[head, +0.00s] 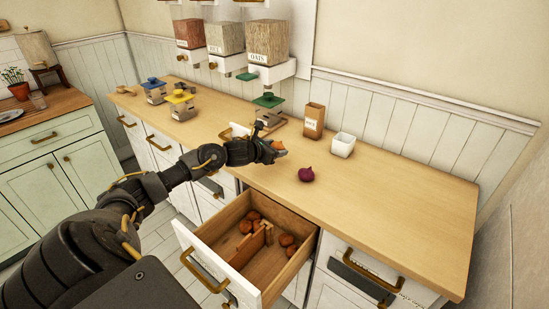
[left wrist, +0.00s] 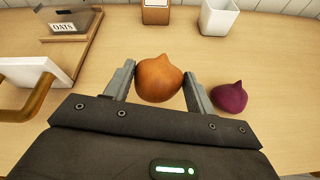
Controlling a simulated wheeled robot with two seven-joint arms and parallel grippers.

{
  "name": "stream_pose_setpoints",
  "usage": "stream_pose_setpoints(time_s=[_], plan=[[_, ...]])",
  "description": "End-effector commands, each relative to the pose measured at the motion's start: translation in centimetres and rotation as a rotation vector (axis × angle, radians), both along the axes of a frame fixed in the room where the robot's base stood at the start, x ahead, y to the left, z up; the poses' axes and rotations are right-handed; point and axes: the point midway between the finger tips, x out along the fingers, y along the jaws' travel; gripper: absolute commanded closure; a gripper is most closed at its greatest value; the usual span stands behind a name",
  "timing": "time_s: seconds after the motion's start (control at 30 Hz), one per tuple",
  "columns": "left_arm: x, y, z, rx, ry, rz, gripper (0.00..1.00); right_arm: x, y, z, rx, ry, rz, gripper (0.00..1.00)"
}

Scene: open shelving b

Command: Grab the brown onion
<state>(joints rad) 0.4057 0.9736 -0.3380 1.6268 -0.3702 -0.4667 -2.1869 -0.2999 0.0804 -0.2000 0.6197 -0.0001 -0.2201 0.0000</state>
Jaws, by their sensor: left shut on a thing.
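The brown onion (left wrist: 158,80) sits between the fingers of my left gripper (left wrist: 157,88) in the left wrist view. The fingers touch it on both sides, and the gripper is shut on it. In the head view my left gripper (head: 277,149) is over the wooden counter, and only a small part of the brown onion (head: 278,145) shows there. A purple onion (head: 306,174) lies on the counter to the right; it also shows right of the fingers in the left wrist view (left wrist: 230,97). My right gripper is not in view.
An open drawer (head: 212,235) with several brown-red round items and a divider sticks out below the counter (head: 400,205). A brown box (head: 314,121) and a white cup (head: 342,145) stand behind. Dispensers (head: 267,47) hang above. The counter's right part is clear.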

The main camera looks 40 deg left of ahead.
Motion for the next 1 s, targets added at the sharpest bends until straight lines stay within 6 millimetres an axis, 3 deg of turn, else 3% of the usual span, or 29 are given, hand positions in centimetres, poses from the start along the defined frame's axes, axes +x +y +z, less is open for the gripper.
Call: stream_pose_setpoints(time_s=[0.13, 0.3, 0.5, 1.0], plan=[[-2.1, -2.1, 3.5, 0.007, -0.007, -0.003, 0.70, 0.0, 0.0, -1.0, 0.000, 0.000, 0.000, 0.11], [-4.9, -5.1, 5.1, 0.006, -0.005, -0.002, 0.70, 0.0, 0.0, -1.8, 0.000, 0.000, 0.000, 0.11], [-6.9, -7.4, 6.7, 0.002, -0.005, -0.001, 0.70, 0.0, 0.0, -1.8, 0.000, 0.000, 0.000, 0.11], [-7.9, -8.3, 7.2, 0.000, -0.004, 0.003, 0.70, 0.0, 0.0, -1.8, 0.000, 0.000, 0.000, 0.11]])
